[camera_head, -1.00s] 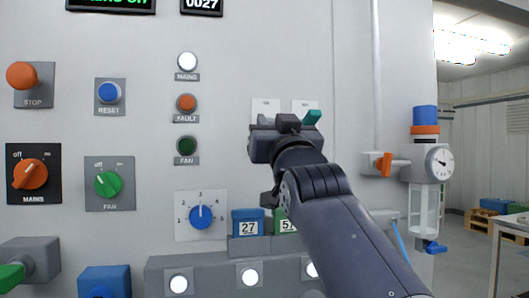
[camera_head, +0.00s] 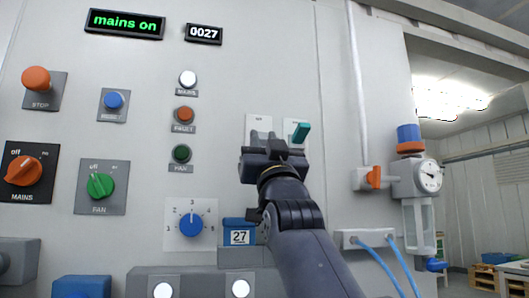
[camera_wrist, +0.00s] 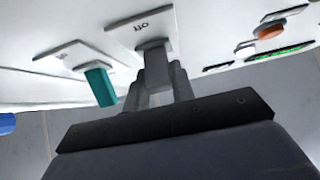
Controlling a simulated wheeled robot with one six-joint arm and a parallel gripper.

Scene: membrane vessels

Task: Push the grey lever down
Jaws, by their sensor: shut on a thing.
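The grey lever (camera_wrist: 153,55) sticks out from a pale plate marked "off" (camera_wrist: 136,27), upside down in the wrist view. My gripper (camera_wrist: 160,77) is shut on the lever, with one dark finger on each side. In the head view my gripper (camera_head: 274,148) is in front of the left of two pale plates on the panel and hides most of the lever. A teal lever (camera_head: 301,132) is on the plate just to the right; it also shows in the wrist view (camera_wrist: 100,87), apart from my fingers.
A blue block marked 27 (camera_head: 240,232) sits below my gripper. A numbered blue knob (camera_head: 191,225) is to its lower left. An orange valve handle (camera_head: 374,177) and gauge (camera_head: 429,173) are to the right. The display (camera_head: 125,24) reads "mains on".

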